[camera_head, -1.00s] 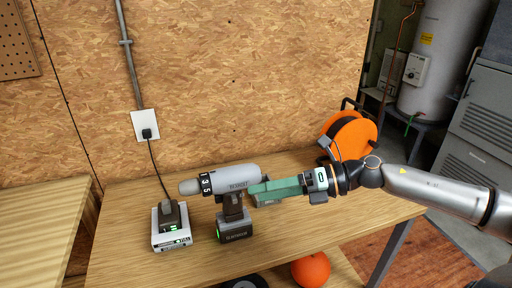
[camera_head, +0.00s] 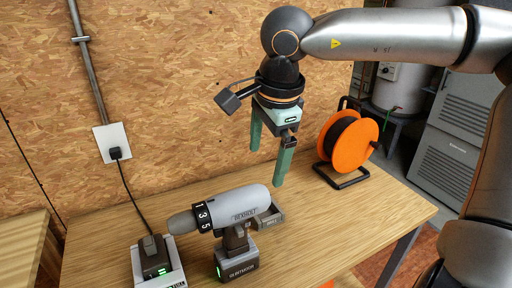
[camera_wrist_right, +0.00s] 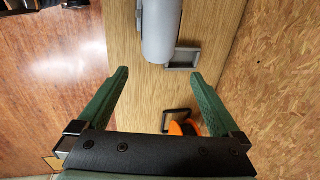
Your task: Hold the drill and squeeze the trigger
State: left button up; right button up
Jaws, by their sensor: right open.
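The grey cordless drill (camera_head: 233,207) stands upright on its battery base (camera_head: 237,266) on the wooden workbench (camera_head: 330,225), its chuck pointing left and its rear end right. My right gripper (camera_head: 267,167) points down above and behind the drill's rear end, apart from it. Its two green fingers are spread with nothing between them. In the right wrist view the drill's grey body (camera_wrist_right: 160,28) lies beyond the open fingertips (camera_wrist_right: 160,75). The trigger is too small to make out in the head view and hidden in the wrist view. My left gripper is not in view.
A charger (camera_head: 160,268) with a battery stands left of the drill, its cord running up to a wall socket (camera_head: 113,142). An orange cable reel (camera_head: 357,147) stands at the bench's back right. The chipboard wall (camera_head: 200,90) closes the back. Bench right of the drill is clear.

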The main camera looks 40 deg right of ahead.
aim_at(260, 197)
jog(key=x, duration=1.2)
jog(key=shift+s+b, duration=0.3)
grip_shut()
jog(key=shift+c, duration=2.2)
grip_release()
jog(key=c, duration=0.9)
jog(key=shift+c, duration=0.2)
